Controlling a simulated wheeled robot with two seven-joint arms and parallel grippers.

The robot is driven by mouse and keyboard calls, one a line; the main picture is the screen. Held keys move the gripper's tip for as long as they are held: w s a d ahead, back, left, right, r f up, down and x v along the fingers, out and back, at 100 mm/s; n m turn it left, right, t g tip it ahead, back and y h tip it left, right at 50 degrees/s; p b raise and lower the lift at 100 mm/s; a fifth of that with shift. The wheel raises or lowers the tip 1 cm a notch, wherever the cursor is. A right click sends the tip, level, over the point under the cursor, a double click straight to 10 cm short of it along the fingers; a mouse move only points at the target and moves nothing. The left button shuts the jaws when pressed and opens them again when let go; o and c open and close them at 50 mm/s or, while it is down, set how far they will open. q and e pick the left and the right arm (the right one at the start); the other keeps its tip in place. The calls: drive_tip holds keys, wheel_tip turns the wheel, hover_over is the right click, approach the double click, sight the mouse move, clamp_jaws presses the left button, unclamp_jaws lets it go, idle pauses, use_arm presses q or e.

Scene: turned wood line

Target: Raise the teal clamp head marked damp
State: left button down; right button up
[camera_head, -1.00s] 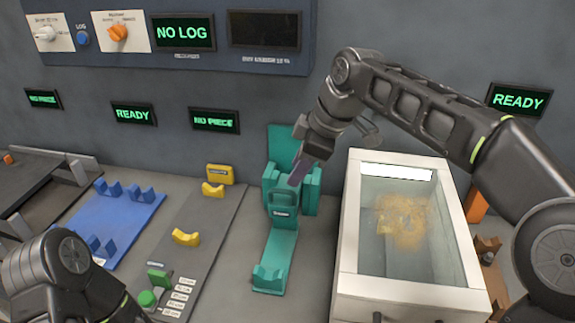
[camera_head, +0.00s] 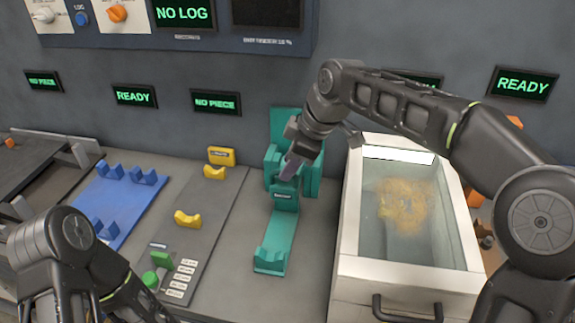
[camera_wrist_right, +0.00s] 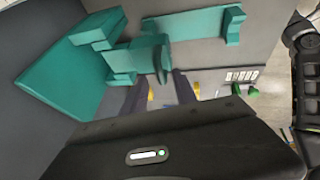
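The teal clamp head (camera_head: 286,199) carries a small dark label, too small to read, and sits low on its teal stand (camera_head: 285,120), above the rear of a teal bed with a V-rest (camera_head: 271,258). My right gripper (camera_head: 290,168) is right at the top of the clamp head. In the right wrist view its two dark fingers (camera_wrist_right: 160,92) are apart with a gap between them, and the teal head (camera_wrist_right: 150,60) lies just beyond their tips. Whether they touch it I cannot tell. Of my left arm only links show at the lower left; its gripper is out of view.
A glass-topped white box (camera_head: 345,240) with yellowish dust inside stands close right of the clamp. A grey plate with yellow rests (camera_head: 187,219) and a green button (camera_head: 150,279) lies to the left, then a blue fixture (camera_head: 100,215). Wall displays read NO PIECE (camera_head: 215,102) and READY.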

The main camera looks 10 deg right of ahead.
drive_tip(key=shift+x, duration=0.85)
drive_tip(key=shift+c, duration=0.4)
clamp_jaws()
idle(0.4)
